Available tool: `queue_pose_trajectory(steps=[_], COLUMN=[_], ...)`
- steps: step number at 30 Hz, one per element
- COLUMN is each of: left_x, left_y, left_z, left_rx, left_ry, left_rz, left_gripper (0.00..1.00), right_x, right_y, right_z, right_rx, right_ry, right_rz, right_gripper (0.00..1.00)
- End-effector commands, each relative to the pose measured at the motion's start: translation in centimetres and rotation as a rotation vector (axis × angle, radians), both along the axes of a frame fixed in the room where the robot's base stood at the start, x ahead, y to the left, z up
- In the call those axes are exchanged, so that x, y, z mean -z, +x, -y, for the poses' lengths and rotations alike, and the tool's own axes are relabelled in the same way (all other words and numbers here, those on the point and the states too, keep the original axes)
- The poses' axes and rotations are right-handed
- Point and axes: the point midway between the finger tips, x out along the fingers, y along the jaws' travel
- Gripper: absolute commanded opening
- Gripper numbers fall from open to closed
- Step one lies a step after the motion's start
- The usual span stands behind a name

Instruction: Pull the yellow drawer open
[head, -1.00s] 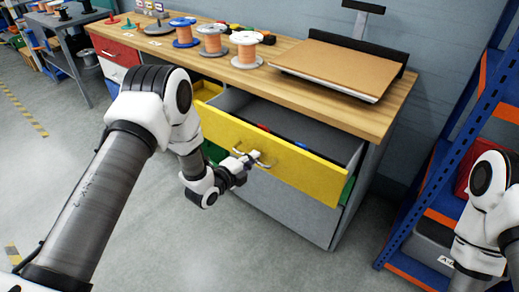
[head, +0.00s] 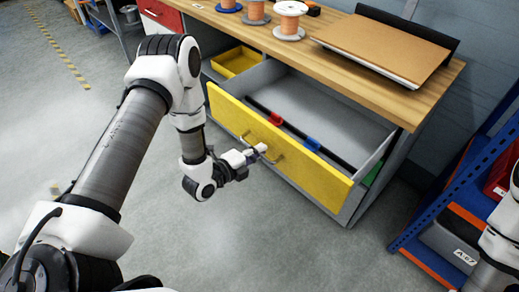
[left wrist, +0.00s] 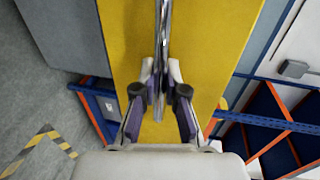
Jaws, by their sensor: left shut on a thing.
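The yellow drawer (head: 312,172) stands out from the workbench, far enough that its grey inside shows. It also fills the middle of the left wrist view (left wrist: 215,50). Its metal bar handle (head: 278,158) is on the front face; in the left wrist view the handle (left wrist: 162,40) runs down between the fingers. My left gripper (head: 259,151) is shut on the handle, its fingers (left wrist: 160,95) on either side of the bar. Only part of my right arm shows at the right edge of the head view; its gripper is out of view.
A black divider bar with a red clip (head: 276,118) and a blue clip (head: 312,143) lies in the drawer. Wire spools (head: 289,20) and a brown board (head: 385,45) are on the wooden bench top (head: 340,75). A blue shelf rack (head: 470,165) stands at right. Floor before the drawer is clear.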

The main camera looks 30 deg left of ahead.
Motion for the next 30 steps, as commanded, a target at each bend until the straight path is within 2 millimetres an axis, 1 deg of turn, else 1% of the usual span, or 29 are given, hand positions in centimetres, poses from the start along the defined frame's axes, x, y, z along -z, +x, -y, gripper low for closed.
queue_pose_trajectory(steps=[2, 3, 4, 5, 14, 17, 20, 27, 30], left_x=[0.1, 0.1, 0.1, 0.1, 0.0, -0.1, -0.5, -1.8, -2.1], left_y=[0.0, 0.0, 0.0, 0.0, -0.1, -0.8, -2.4, -8.2, -9.8], left_z=[0.0, 0.0, 0.0, 0.0, 0.0, -0.4, -1.0, -3.2, -3.8], left_rx=[0.0, 0.0, 0.0, 0.0, 0.0, -0.002, -0.005, -0.008, -0.006], left_ry=[0.0, 0.0, 0.0, 0.0, 0.0, -0.001, -0.003, -0.005, -0.004], left_rz=[-0.001, -0.001, -0.001, -0.001, -0.001, -0.002, -0.003, -0.004, -0.004], left_gripper=[0.0, 0.21, 0.32, 0.37, 0.37, 0.37, 0.37, 0.37, 0.37], right_x=[0.0, 0.0, 0.0, 0.0, 0.0, 0.0, 0.0, 0.0, 0.0], right_y=[0.0, 0.0, 0.0, 0.0, 0.0, 0.0, 0.0, 0.0, 0.0], right_z=[0.0, 0.0, 0.0, 0.0, 0.0, 0.0, 0.0, 0.0, 0.0], right_rx=[0.0, 0.0, 0.0, 0.0, 0.0, 0.0, 0.0, 0.0, 0.0], right_ry=[0.0, 0.0, 0.0, 0.0, 0.0, 0.0, 0.0, 0.0, 0.0], right_rz=[0.0, 0.0, 0.0, 0.0, 0.0, 0.0, 0.0, 0.0, 0.0], right_gripper=[0.39, 0.39, 0.39, 0.39, 0.39, 0.39, 0.39, 0.39, 0.39])
